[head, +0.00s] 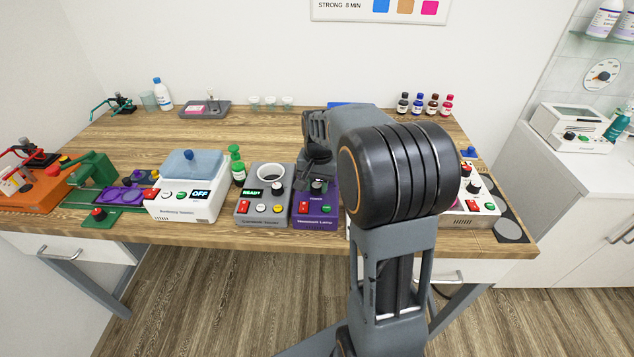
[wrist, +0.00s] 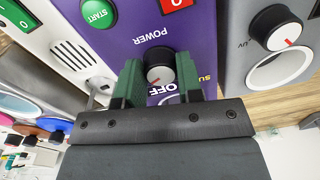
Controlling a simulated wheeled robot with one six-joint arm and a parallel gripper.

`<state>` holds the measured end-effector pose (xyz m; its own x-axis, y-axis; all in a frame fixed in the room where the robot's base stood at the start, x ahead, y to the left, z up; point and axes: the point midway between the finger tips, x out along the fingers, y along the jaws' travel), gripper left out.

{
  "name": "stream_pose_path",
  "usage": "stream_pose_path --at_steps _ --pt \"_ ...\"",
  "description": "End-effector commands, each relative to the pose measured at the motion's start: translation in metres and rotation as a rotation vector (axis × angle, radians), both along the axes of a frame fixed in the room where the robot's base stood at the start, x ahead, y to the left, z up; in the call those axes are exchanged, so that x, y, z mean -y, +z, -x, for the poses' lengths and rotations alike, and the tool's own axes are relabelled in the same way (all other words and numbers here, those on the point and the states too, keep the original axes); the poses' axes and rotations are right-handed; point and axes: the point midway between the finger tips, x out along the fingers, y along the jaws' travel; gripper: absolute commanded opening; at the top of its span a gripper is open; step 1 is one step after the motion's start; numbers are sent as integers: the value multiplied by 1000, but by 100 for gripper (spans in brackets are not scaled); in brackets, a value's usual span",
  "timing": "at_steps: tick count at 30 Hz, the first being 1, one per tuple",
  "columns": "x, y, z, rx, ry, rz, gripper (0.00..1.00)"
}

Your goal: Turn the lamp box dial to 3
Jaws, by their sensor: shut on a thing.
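The purple lamp box (head: 316,221) stands near the front edge of the bench, partly hidden behind my arm. In the wrist view its purple panel (wrist: 130,40) appears upside down, with a POWER label, a green START button (wrist: 98,12) and a red button (wrist: 176,3). The black dial (wrist: 158,55) sits between the green fingers of my gripper (wrist: 157,80), which is shut on it. The dial's red mark points toward the lower left in the wrist view. A display (wrist: 166,97) below it shows OFF, partly covered by my gripper. No dial numbers are readable.
A grey box (head: 248,214) with a READY display stands close on the left, with its own black knob (wrist: 271,24). A white box (head: 480,197) is to the right, partly behind my arm. A white device (head: 180,207) with a blue lid stands further left.

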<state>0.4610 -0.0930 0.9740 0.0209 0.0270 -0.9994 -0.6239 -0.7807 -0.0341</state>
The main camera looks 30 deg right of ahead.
Motion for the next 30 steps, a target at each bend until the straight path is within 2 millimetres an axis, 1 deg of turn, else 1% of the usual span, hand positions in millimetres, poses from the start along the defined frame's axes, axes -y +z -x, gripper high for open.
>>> stream_pose_path --at_steps 9,23,24,30 --pt "1 1 -1 5 -82 3 10" --pt "1 1 -1 6 -95 2 10" --pt "1 1 -1 6 -95 2 36" --pt "0 1 -1 3 -94 1 55"
